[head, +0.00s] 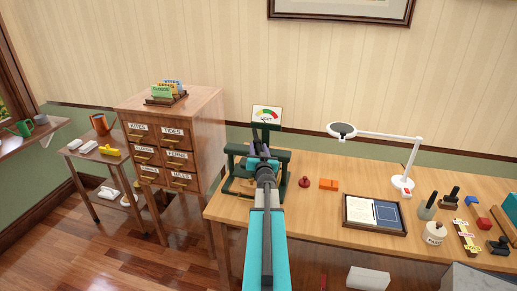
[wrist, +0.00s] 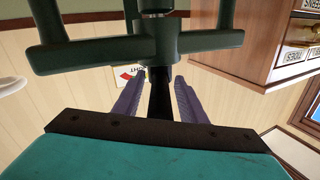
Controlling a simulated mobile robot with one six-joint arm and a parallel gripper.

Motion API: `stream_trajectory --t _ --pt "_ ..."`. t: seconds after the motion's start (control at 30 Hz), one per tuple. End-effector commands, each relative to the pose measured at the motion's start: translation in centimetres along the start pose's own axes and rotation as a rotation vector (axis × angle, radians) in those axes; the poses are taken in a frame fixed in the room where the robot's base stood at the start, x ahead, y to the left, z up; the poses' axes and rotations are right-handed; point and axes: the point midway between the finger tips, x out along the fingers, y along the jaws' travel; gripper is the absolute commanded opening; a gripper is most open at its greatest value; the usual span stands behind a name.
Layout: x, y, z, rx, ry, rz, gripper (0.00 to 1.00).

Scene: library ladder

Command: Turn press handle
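The press (head: 283,175) is a dark green frame on the left end of the long wooden table. Its black handle (head: 265,133) sticks up in front of a gauge card. In the wrist view, which is upside down, the green crossbeam and hub (wrist: 157,42) fill the top, and the black handle (wrist: 160,92) runs from the hub towards me. My gripper (wrist: 160,80) has its purple fingers on either side of the handle, with a gap showing on both sides. In the head view my gripper (head: 264,162) is at the press, its fingers partly hidden.
The gauge card (head: 267,113) stands behind the press. A drawer cabinet (head: 207,110) stands close on the left.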

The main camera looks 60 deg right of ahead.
Motion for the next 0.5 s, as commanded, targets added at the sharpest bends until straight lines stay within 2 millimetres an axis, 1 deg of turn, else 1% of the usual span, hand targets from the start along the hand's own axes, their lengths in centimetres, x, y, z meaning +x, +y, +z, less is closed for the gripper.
stream_trajectory --t 0.17,0.3,0.4,0.5 --pt "-0.01 0.08 -0.01 0.000 0.000 0.001 0.38" --pt "-0.02 0.11 -0.02 0.000 0.000 0.001 0.14" --pt "0.00 0.11 -0.04 0.000 0.001 0.001 0.00" --pt "0.03 0.11 -0.06 0.001 0.001 0.001 0.00"
